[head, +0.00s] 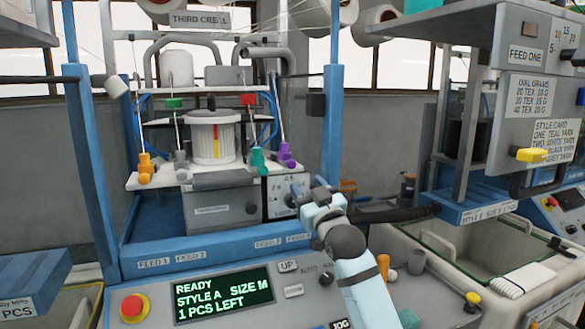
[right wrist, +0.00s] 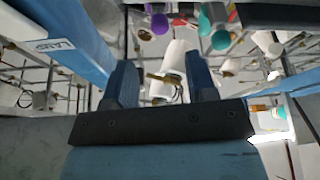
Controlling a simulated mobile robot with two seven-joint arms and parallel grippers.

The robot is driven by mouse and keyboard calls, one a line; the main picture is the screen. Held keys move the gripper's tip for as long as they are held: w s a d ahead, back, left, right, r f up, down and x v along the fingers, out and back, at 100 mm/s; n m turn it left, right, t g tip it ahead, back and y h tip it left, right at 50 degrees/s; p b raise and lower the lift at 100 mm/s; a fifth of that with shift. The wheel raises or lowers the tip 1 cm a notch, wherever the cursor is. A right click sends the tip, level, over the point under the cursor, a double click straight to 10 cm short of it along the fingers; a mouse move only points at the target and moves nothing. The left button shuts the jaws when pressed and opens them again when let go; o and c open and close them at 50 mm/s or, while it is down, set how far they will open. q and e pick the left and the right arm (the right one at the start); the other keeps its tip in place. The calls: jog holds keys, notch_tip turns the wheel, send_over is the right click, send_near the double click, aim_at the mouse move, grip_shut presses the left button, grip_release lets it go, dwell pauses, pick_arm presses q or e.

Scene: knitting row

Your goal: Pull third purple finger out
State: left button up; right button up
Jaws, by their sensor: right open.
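On the knitting machine under the "THIRD CREEL" sign, a purple finger (head: 285,155) sits at the right end of the white plate (head: 220,172), beside a teal finger (head: 257,160). A grey finger (head: 181,160) and an orange finger (head: 146,167) stand at the left. My right gripper (head: 321,203) is below and right of the purple finger, apart from it. In the right wrist view my gripper (right wrist: 160,82) is open, with its two blue jaws spread. A purple finger (right wrist: 160,22) and teal pieces (right wrist: 220,40) show beyond the jaws there. My left gripper is out of view.
Blue posts (head: 92,150) flank the machine. A control panel with a green-text screen (head: 222,297) and a red button (head: 133,307) lies in front. A white ribbed cylinder (head: 213,138) stands between the fingers. Another machine with a yellow finger (head: 530,154) stands at right.

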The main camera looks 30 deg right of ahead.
aim_at(293, 166)
jog(key=x, duration=0.8)
jog(key=shift+w, duration=0.35)
